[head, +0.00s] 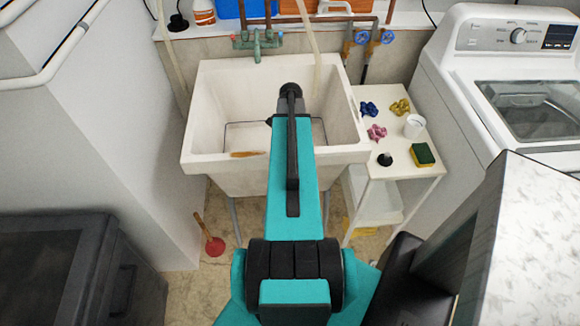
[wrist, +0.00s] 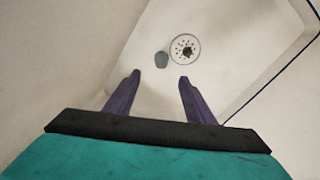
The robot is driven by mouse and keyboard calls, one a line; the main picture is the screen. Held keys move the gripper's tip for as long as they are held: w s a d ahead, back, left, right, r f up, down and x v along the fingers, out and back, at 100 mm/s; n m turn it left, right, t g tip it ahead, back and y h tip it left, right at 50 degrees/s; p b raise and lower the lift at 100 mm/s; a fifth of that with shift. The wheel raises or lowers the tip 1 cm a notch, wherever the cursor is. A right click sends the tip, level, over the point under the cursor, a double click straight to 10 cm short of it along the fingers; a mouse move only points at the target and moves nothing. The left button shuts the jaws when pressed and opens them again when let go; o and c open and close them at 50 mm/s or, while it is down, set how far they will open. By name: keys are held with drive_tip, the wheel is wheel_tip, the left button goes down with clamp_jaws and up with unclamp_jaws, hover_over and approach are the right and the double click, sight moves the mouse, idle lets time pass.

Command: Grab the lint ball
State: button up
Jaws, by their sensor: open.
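The lint ball (wrist: 162,60) looks like a small grey lump on the pale sink floor, just left of the round metal drain (wrist: 185,48). My gripper (wrist: 160,77) is open and empty, with its two dark purple fingers apart. In the wrist view the lump appears just beyond the fingertips, roughly between them. How far above the sink floor the fingers are, I cannot tell. In the head view my arm reaches over the white utility sink (head: 220,115) and hides the fingertips, the drain and the lump.
High sink walls surround my gripper. A wooden-handled thing (head: 246,154) lies at the sink's front rim. A green faucet (head: 257,43) stands behind. A white cart (head: 395,168) holding small coloured items and a sponge (head: 423,154) is at the right, beside a washing machine (head: 455,85).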

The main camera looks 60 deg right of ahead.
drive_tip(key=shift+f+p, duration=0.7)
drive_tip(key=shift+f, duration=2.5)
drive_tip(key=shift+f, duration=0.15)
drive_tip(key=shift+d+f+p, duration=0.15)
drive_tip(key=shift+f+p, duration=0.75)
drive_tip(key=shift+f, duration=0.15)
drive_tip(key=shift+f+p, duration=0.45)
drive_tip(key=shift+f, duration=0.95)
drive_tip(key=c, duration=1.1)
